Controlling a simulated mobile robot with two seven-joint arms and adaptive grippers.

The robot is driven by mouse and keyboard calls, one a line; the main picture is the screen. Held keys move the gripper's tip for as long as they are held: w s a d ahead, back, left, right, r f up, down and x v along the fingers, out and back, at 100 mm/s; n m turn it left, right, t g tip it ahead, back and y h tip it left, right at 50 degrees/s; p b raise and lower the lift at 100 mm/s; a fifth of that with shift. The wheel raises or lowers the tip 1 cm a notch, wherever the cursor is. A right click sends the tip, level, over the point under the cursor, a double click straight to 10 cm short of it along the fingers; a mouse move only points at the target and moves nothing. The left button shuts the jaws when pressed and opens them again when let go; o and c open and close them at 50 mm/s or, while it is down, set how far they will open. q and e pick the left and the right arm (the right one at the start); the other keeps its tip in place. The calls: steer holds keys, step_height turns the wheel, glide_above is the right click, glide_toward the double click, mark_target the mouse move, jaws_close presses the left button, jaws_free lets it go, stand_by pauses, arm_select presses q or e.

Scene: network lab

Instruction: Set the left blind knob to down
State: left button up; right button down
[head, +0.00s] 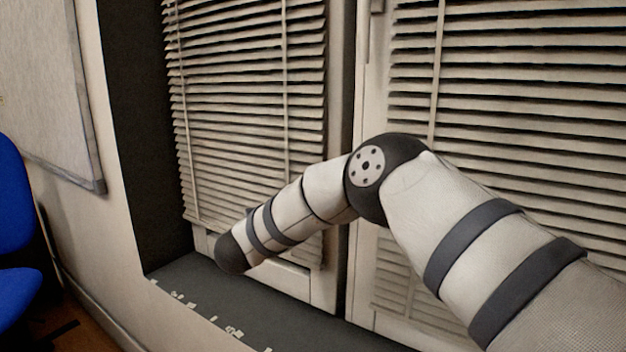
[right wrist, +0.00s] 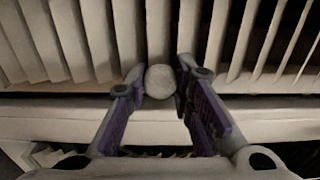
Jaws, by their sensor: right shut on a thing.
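A pale round knob (right wrist: 160,83) shows in the right wrist view in front of the slats of a blind. My right gripper (right wrist: 161,73) is shut on the knob, with one purple-padded finger on each side of it. In the head view my right arm reaches across to the lower part of the left blind (head: 245,90), and its gripper and the knob do not show there. The left blind has slatted, slightly tilted grey-beige slats. Which way the knob is set cannot be told. My left gripper is in neither view.
A second blind (head: 520,85) hangs to the right, behind my arm. A dark sill (head: 215,290) runs below the windows with small pale bits along its edge. A blue chair (head: 15,230) and a whiteboard (head: 45,90) are at the left.

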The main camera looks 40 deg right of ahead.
steer(key=shift+f, duration=1.05)
steer(key=c, duration=1.4)
jaws_free()
steer(key=shift+f, duration=0.15)
steer(key=shift+a, duration=0.25)
steer(key=v, duration=1.1)
steer(key=shift+s+a, duration=0.15)
steer(key=shift+a, duration=0.1)
